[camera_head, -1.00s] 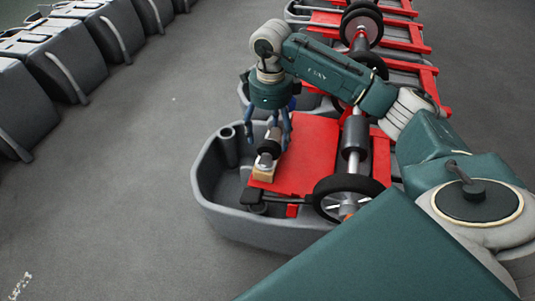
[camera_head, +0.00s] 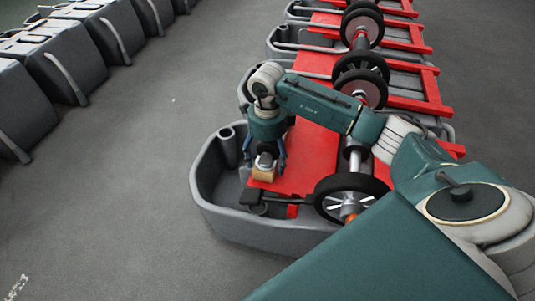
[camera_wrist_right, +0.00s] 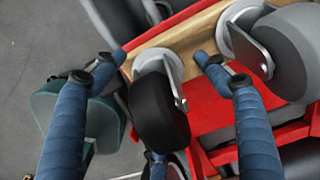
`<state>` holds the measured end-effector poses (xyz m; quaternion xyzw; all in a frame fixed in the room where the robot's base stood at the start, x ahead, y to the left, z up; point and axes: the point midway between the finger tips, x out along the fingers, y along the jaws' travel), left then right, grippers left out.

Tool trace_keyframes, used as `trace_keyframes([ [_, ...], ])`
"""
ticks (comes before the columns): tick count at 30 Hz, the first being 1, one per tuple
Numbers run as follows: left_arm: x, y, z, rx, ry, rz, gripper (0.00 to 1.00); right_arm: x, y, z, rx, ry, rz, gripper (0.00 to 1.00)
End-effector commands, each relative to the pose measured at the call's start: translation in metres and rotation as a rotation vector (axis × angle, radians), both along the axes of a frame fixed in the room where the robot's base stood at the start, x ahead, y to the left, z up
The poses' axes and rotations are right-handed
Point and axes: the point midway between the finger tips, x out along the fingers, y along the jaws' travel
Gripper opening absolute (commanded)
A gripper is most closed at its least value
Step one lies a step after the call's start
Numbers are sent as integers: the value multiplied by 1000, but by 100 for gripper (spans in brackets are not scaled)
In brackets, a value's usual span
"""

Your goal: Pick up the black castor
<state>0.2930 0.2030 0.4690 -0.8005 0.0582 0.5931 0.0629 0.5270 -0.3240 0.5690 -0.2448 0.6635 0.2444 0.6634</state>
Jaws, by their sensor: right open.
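The black castor (camera_wrist_right: 160,112) has a dark wheel and a light metal fork. It is on a wooden block (camera_wrist_right: 188,42), which also shows in the head view (camera_head: 260,178) at the front left of a red frame. My right gripper (camera_wrist_right: 157,68) is open with its blue fingers around the castor: one to the left, one to the right, one below in the wrist view. I cannot tell whether they touch it. In the head view my right gripper (camera_head: 265,158) points down over the block and hides most of the castor. My left gripper is not in view.
A second castor with a grey wheel (camera_wrist_right: 292,50) sits close to the right finger. The red frame (camera_head: 308,160) lies on a grey tank (camera_head: 240,226) with large wheels (camera_head: 350,192). More tanks stand behind.

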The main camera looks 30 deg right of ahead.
Motion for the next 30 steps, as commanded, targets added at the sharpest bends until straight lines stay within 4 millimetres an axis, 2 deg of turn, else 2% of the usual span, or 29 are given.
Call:
trace_keyframes([
  [2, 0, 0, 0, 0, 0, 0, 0, 0, 0, 0, 0, 0, 0, 73],
  [3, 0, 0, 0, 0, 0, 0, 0, 0, 0, 0, 0, 0, 0, 69],
  [9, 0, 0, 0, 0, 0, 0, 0, 0, 0, 1, 0, 0, 0, 29],
  [11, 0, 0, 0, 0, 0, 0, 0, 0, 0, 1, -1, 1, 0, 17],
  [12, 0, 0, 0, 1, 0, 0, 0, 0, 0, 1, 0, -1, 0, 15],
  [22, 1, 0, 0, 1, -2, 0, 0, 0, -1, 7, -2, -1, -1, 15],
  [26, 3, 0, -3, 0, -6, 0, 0, 1, -2, 20, -2, -3, -1, 15],
  [30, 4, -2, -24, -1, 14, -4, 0, 1, -2, 44, -3, -4, -1, 15],
])
